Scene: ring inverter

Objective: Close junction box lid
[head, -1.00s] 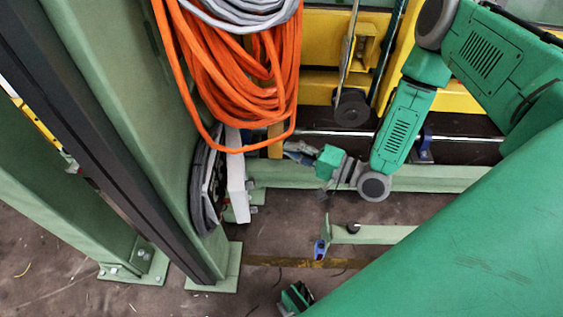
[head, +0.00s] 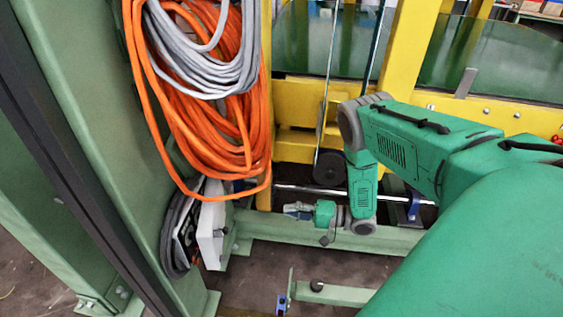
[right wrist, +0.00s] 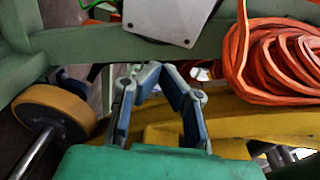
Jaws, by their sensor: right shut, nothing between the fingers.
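The junction box shows as a pale grey-white panel (head: 212,236) with small fittings, seen edge-on at the green post in the head view. I cannot tell clearly which part is the lid or how far it is swung. In the right wrist view a flat light panel with screws (right wrist: 172,15) shows at the top, ahead of the fingers. My right gripper (head: 291,209) is right of the box, apart from it, and points left toward it. Its blue-padded fingers (right wrist: 155,76) are shut and empty. My left gripper is not in view.
Orange hose coils (head: 225,130) and grey cable (head: 205,60) hang above the box. A dark coil (head: 175,240) is beside it. A green beam (head: 320,235) runs below my right gripper. Yellow framing (head: 300,147) stands behind. A yellow-rimmed wheel (right wrist: 55,112) is left of the fingers.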

